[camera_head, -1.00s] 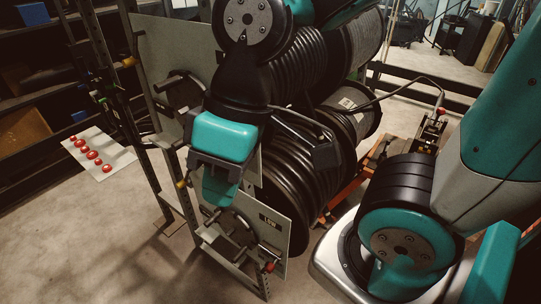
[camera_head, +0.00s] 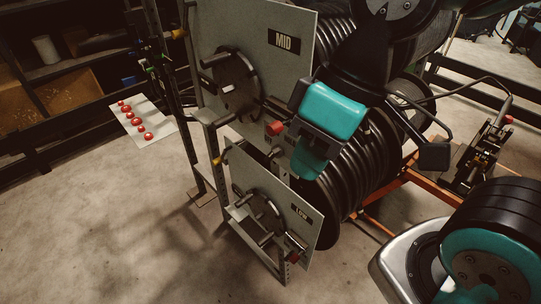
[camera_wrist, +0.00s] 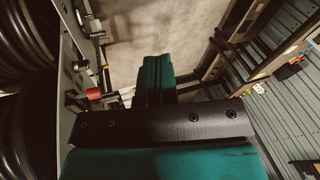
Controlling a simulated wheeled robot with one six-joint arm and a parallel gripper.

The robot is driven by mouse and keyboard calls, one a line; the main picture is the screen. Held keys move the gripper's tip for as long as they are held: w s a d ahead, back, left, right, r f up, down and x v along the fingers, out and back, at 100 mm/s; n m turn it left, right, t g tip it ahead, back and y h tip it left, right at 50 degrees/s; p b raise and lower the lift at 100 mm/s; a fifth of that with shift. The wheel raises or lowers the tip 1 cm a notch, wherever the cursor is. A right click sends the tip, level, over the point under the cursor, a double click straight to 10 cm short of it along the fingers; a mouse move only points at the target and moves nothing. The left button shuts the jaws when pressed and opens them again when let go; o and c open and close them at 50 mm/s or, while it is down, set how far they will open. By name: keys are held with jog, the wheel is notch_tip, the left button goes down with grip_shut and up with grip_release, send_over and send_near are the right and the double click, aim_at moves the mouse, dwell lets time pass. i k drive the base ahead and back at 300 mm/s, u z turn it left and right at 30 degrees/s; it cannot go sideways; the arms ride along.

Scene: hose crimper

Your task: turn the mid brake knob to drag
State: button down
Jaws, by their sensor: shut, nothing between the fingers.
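The mid plate (camera_head: 255,60) is a grey panel labelled MID with a dark handwheel (camera_head: 232,85). A red knob (camera_head: 275,128) sits at its lower edge, which I take as the mid brake knob. Its drag mark is not readable. In the wrist view a red knob (camera_wrist: 90,94) shows left of my fingers, sticking out from the panel side. My gripper (camera_head: 308,168) is teal and shut, with nothing held. In the head view it hangs just right of and below the red knob, seemingly apart from it. The wrist view shows its fingers together (camera_wrist: 156,78).
Below is the low plate (camera_head: 305,228) with its own handwheel and red knob (camera_head: 293,257). Black hose reels (camera_head: 365,180) stand behind the plates. A white board with red buttons (camera_head: 140,122) lies at left. The floor in front is clear.

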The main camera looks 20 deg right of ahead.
aim_at(276, 151)
jog(key=z, duration=1.05)
jog(key=k, duration=1.05)
jog(key=u, duration=1.6)
jog(key=i, duration=0.5)
